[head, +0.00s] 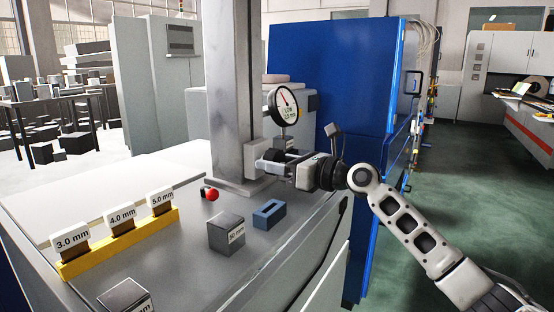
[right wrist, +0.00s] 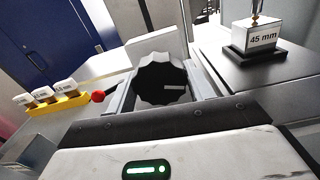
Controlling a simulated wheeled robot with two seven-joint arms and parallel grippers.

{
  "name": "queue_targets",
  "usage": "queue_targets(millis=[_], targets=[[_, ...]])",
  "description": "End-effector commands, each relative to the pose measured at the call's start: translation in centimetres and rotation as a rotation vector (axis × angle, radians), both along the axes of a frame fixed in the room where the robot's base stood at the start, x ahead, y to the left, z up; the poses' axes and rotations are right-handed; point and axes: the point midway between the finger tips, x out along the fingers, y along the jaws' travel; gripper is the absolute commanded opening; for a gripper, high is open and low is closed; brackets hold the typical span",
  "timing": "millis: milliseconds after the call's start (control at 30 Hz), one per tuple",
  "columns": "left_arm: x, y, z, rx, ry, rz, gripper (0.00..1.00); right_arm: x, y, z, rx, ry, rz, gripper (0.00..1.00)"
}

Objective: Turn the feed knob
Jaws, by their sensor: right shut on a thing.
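The feed knob (right wrist: 160,82) is a black, fluted knob with a short pale mark on its face, seen in the right wrist view. It sits between the two fingers of my right gripper (right wrist: 160,98), which is shut on it. In the head view my right gripper (head: 272,161) reaches in from the right to the grey column, and the knob is mostly hidden there. A round dial gauge (head: 285,105) stands just above the gripper. Its face reads LOW with small text below. My left gripper is not in view.
On the grey bench (head: 165,265) are a yellow rack (head: 120,243) with 3.0, 4.0 and 5.0 mm blocks, a red ball-ended lever (head: 212,194), a grey labelled block (head: 226,234) and a blue hollow block (head: 269,214). A grey column (head: 234,90) and blue cabinet (head: 335,75) stand behind.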

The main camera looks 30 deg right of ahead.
Motion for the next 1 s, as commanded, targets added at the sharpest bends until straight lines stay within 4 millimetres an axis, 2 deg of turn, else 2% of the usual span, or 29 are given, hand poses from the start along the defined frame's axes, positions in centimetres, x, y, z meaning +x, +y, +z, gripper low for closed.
queue_targets(millis=[267,1000], targets=[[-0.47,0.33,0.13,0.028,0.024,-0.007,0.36,0.02,0.01,0.15,-0.21,-0.122,0.0,0.3],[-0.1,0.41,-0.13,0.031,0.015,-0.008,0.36,0.0,0.01,-0.18,-0.819,-0.48,0.001,0.3]])
